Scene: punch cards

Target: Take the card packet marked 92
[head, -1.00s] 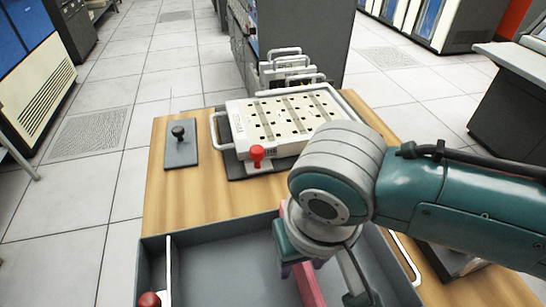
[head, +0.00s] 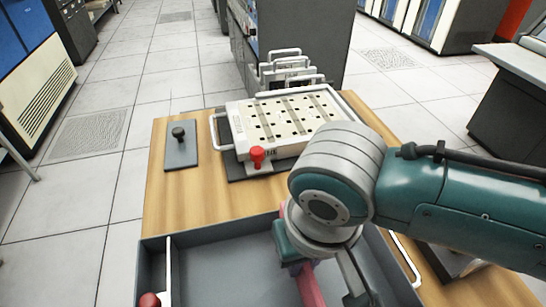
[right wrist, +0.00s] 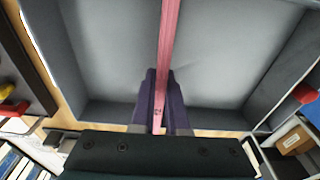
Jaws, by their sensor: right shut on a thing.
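My right gripper (head: 296,266) is over the grey open tray (head: 205,240) at the front of the wooden table. In the right wrist view, its dark purple fingers (right wrist: 160,92) are shut on a thin pink card packet (right wrist: 168,45), one on each side. The packet carries a small dark mark near the fingers, too small to read surely. In the head view, the packet (head: 311,290) shows only in part below the gripper; my right arm hides much of it. My left gripper is not in view.
A cream perforated block (head: 285,120) with handles and a red knob (head: 257,156) stands behind the tray. A black knob on a grey plate (head: 180,154) is at its left. The tray's visible floor is bare.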

